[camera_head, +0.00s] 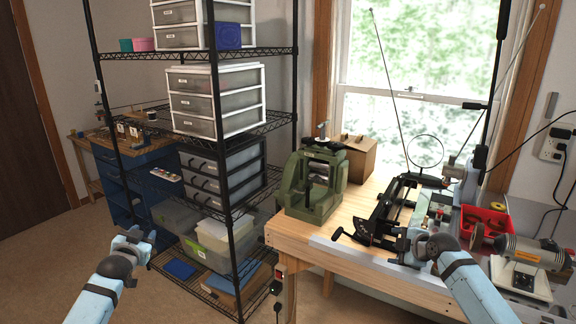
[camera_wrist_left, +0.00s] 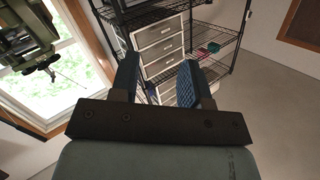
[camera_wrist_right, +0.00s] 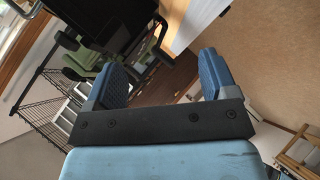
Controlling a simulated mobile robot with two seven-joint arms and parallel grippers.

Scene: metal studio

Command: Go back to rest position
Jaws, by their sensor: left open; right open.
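My left gripper (camera_head: 133,237) is in front of the wire shelf at the lower left of the head view. Its two blue fingers (camera_wrist_left: 158,82) stand apart with nothing between them in the left wrist view. My right gripper (camera_head: 416,241) is at the front edge of the wooden workbench (camera_head: 349,262), by the black machine. Its fingers (camera_wrist_right: 163,82) are also spread and empty in the right wrist view. I cannot tell from the head view how far it is from the bench.
A black wire shelf (camera_head: 262,117) with drawer units (camera_head: 217,122) stands at the left. A green press (camera_head: 311,185), a black machine (camera_head: 384,212) and a red bin (camera_head: 485,226) are on the bench. Open floor (camera_head: 50,270) lies at the lower left.

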